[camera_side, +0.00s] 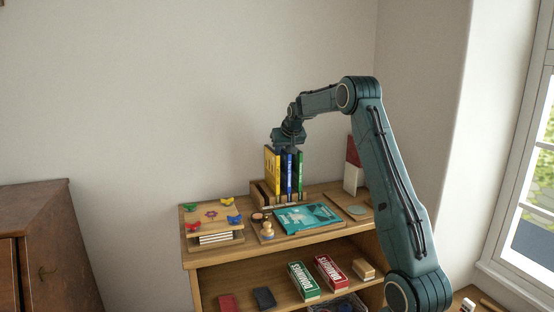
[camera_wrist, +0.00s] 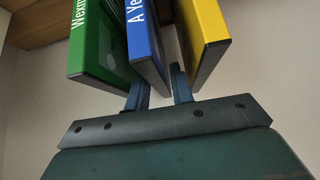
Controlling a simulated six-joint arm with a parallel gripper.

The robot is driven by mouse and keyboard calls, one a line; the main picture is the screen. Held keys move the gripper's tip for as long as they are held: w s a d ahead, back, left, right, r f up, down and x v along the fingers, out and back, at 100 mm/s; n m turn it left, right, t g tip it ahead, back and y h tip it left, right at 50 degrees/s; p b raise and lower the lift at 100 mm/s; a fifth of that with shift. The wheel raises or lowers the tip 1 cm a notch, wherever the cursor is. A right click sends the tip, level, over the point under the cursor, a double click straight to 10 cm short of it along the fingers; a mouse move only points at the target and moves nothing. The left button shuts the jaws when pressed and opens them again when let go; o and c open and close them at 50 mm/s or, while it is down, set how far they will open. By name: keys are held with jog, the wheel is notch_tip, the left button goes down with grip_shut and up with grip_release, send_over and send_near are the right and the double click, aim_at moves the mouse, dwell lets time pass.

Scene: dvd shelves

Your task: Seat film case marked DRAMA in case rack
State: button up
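A yellow case (camera_side: 272,174), a blue case (camera_side: 286,174) and a green case (camera_side: 299,174) stand upright side by side at the wooden case rack (camera_side: 258,194) on the shelf top. I cannot read DRAMA on any of them. My gripper (camera_side: 284,147) is directly above the cases, pointing down. In the wrist view, my gripper's fingers (camera_wrist: 160,90) reach to either side of the blue case (camera_wrist: 146,40), with the green case (camera_wrist: 92,45) to the left and the yellow case (camera_wrist: 205,40) to the right. Whether the fingers press on the blue case is not clear.
A teal flat case (camera_side: 307,217) lies in front of the rack, with a small wooden figure (camera_side: 267,231) beside it. A wooden stand with coloured birds (camera_side: 212,217) is at the left. A red-and-white upright item (camera_side: 353,168) stands at the right. Domino boxes (camera_side: 303,281) lie on the lower shelf.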

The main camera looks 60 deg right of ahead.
jog(key=shift+x, duration=1.1)
grip_shut()
